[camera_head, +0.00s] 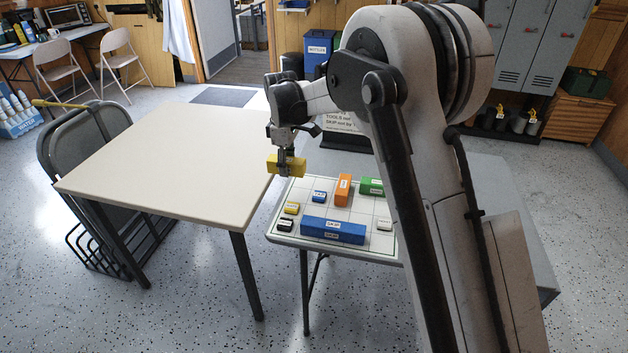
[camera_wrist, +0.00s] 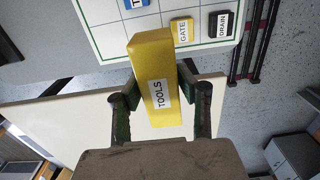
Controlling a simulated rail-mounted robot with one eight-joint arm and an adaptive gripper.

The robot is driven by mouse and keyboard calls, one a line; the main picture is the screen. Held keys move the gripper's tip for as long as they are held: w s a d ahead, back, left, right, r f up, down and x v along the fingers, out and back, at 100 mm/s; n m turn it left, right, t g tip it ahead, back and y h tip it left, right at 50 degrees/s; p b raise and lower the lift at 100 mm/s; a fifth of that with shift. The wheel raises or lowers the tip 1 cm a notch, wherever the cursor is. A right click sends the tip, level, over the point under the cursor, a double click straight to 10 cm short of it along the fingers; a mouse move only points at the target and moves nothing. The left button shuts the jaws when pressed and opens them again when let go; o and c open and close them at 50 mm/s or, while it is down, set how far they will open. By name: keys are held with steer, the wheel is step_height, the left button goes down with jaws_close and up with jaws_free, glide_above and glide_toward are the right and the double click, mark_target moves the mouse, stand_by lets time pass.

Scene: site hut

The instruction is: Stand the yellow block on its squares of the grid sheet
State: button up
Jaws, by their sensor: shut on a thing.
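The yellow block (camera_head: 287,165) is held in my gripper (camera_head: 285,168), in the air near the left edge of the grid sheet in the head view. In the wrist view the yellow block (camera_wrist: 156,85) lies lengthwise between the two fingers of my gripper (camera_wrist: 160,92), with a "TOOLS" label on its face. The fingers are shut on its sides. The white grid sheet (camera_head: 333,205) lies on the grey table. Its upper edge part also shows in the wrist view (camera_wrist: 108,40), beyond the block. My arm hides the sheet's right side in part.
On the sheet stand a long blue block (camera_head: 333,232), an orange block (camera_head: 343,190), a green block (camera_head: 371,186) and small yellow (camera_head: 291,208), black (camera_head: 285,224), blue (camera_head: 319,196) and pale (camera_head: 384,225) tiles. A bare cream table (camera_head: 175,155) stands to the left.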

glide_above(314, 183)
step_height(314, 183, down, 7)
steer(key=shift+r+b, duration=0.1)
steer(key=shift+b, duration=0.35)
steer(key=shift+f, duration=2)
steer(key=shift+b, duration=0.3)
steer(key=shift+f, duration=0.2)
steer(key=o, duration=1.2)
steer(key=shift+r, duration=0.1)
